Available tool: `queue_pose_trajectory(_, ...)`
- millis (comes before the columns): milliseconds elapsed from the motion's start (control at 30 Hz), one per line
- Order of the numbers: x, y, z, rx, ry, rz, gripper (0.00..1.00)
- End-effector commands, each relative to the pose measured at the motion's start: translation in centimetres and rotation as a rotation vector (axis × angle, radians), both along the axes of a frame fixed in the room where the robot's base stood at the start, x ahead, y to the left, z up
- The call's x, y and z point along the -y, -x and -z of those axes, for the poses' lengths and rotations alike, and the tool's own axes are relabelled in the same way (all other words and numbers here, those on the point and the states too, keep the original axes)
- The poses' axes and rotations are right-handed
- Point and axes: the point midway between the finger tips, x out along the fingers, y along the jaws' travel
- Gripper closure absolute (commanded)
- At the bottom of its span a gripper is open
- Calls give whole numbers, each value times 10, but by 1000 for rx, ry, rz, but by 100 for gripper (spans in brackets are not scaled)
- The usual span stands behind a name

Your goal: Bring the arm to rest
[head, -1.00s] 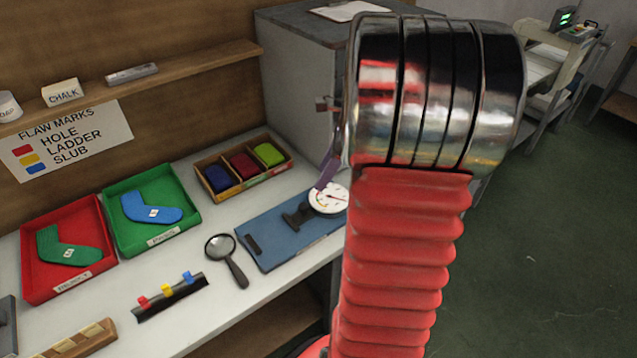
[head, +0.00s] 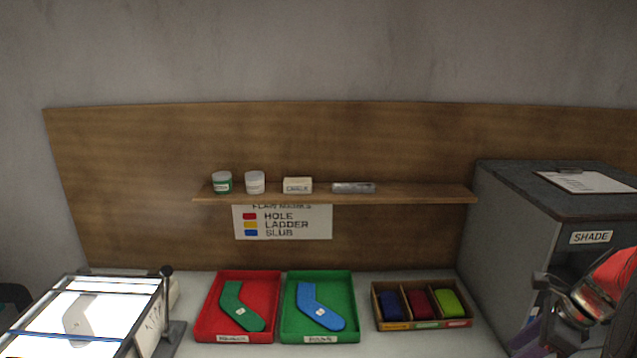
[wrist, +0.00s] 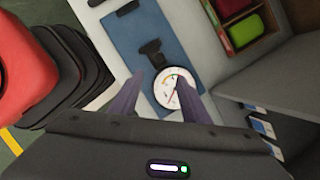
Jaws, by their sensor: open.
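In the wrist view my gripper (wrist: 160,80) is open, its two purple fingers apart with nothing held between them. Beyond the fingers is a blue board (wrist: 143,32) with a round white dial gauge (wrist: 173,88) on it. I cannot tell how far the fingers are above it. In the head view part of my arm (head: 612,272) shows at the lower right edge, in front of the grey cabinet. The fingers are mostly cut off there.
A red tray (head: 208,310) with a green sock and a green tray (head: 346,300) with a blue sock lie on the bench. A three-part box (head: 395,326) stands right of them. A lit panel (head: 110,290) is at left, a grey cabinet (head: 495,240) at right.

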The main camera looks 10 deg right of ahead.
Motion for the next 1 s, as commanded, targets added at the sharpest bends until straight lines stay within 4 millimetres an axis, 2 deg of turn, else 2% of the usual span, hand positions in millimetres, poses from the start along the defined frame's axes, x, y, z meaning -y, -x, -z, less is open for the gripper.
queue_pose_trajectory(133,-1,12,14,7,69,-184,57)
queue_pose_trajectory(267,-11,29,19,13,150,-393,57)
queue_pose_trajectory(600,-86,43,-1,50,406,-1051,57)
queue_pose_trajectory(1000,-175,58,-27,108,662,-1652,57)
